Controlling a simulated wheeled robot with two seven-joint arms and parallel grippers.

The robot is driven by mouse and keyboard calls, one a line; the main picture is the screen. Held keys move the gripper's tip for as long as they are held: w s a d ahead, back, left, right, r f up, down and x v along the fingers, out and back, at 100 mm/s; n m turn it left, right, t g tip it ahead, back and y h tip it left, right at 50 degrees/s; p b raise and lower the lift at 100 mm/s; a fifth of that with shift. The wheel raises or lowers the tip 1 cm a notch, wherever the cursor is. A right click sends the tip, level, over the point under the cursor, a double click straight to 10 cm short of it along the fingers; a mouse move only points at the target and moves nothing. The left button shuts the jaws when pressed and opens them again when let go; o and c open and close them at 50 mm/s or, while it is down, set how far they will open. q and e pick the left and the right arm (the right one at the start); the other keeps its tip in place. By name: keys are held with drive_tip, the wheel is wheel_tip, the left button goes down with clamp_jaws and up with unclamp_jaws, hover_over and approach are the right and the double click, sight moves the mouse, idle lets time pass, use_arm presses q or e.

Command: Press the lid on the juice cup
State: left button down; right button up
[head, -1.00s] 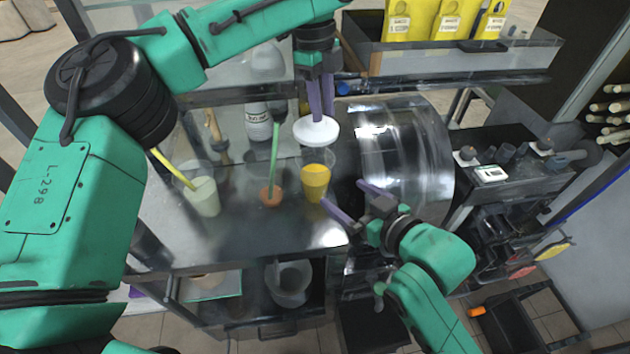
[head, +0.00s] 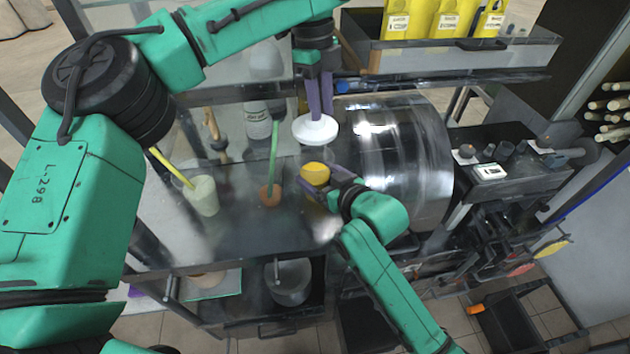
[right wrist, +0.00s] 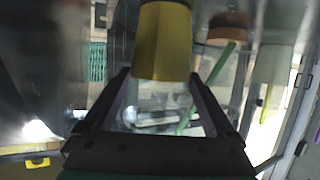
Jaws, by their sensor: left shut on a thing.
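My left gripper (head: 318,106), pointing down, is shut on the white round lid (head: 316,131) and holds it above the juice cup (head: 314,174). The clear cup with yellow-orange juice stands upright on the metal counter, its top uncovered. My right gripper (head: 326,185) is low at the cup's right and front side. In the right wrist view the cup (right wrist: 162,42) shows in line with the gap between the spread fingers (right wrist: 160,88). Contact of these fingers with the cup cannot be made out.
A cup of pale juice (head: 204,196) with a yellow straw and a small brown pot (head: 270,195) with a green stick stand to the left. A shiny metal drum (head: 405,150) is close on the right. The front counter is clear.

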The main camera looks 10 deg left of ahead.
clamp_jaws()
use_arm(q)
drive_tip(key=shift+a+f, duration=0.1)
drive_tip(key=shift+f, duration=2.3)
drive_tip(key=shift+f, duration=0.1)
use_arm(e)
drive_tip(key=shift+f, duration=0.1)
use_arm(q)
drive_tip(key=shift+f, duration=0.8)
drive_tip(key=shift+f, duration=0.7)
drive_tip(key=shift+c, duration=2.2)
unclamp_jaws()
drive_tip(key=r, duration=0.4)
drive_tip(key=a+r, duration=0.1)
drive_tip(key=r, duration=0.7)
drive_tip(key=shift+w+a, duration=0.1)
drive_tip(key=shift+a, duration=0.15)
